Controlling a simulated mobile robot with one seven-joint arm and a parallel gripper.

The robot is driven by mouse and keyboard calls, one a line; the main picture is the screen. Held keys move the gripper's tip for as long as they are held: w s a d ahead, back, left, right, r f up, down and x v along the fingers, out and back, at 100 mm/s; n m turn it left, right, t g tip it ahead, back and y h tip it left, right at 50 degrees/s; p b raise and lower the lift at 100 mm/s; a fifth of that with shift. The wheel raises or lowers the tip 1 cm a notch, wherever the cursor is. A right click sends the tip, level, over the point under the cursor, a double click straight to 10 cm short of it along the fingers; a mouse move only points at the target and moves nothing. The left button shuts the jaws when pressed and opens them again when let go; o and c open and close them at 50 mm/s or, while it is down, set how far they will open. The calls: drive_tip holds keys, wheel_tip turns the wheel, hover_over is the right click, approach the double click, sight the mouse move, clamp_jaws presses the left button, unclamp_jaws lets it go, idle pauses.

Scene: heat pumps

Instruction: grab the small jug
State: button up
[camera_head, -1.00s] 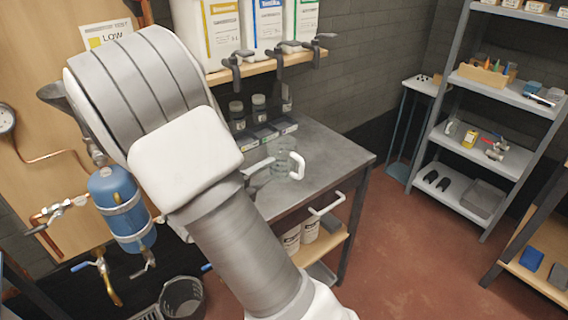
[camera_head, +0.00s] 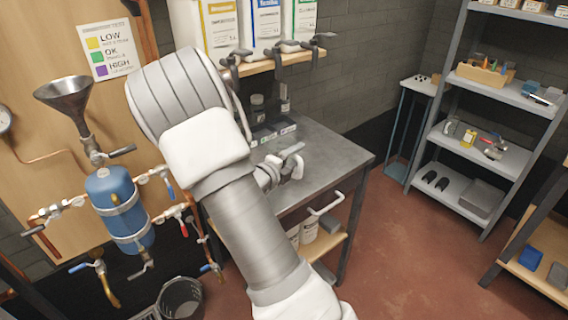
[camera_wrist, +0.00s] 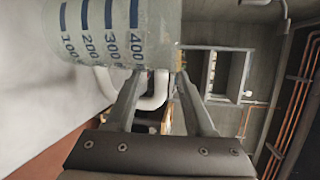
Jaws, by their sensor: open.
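The small jug (camera_wrist: 110,30) is a clear measuring jug with dark blue marks from 100 to 400, filling the upper left of the wrist view. Its white loop handle (camera_wrist: 157,92) shows between the two fingers of my gripper (camera_wrist: 160,76), which is open. I cannot tell whether either finger touches the handle. In the head view my gripper (camera_head: 289,155) is over the grey worktop, and the handle (camera_head: 297,171) shows just beside it. The jug's body is mostly hidden there behind my gripper and arm.
The grey worktop (camera_head: 345,153) is clear to the right of the jug. Bottles (camera_head: 284,98) and a row of small bins (camera_head: 275,133) stand at its back. Clamps (camera_head: 277,55) hang from the shelf above. A blue tank with valves (camera_head: 118,205) is on the left.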

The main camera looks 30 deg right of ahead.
clamp_jaws()
drive_tip(key=shift+r, duration=0.1)
idle(0.5)
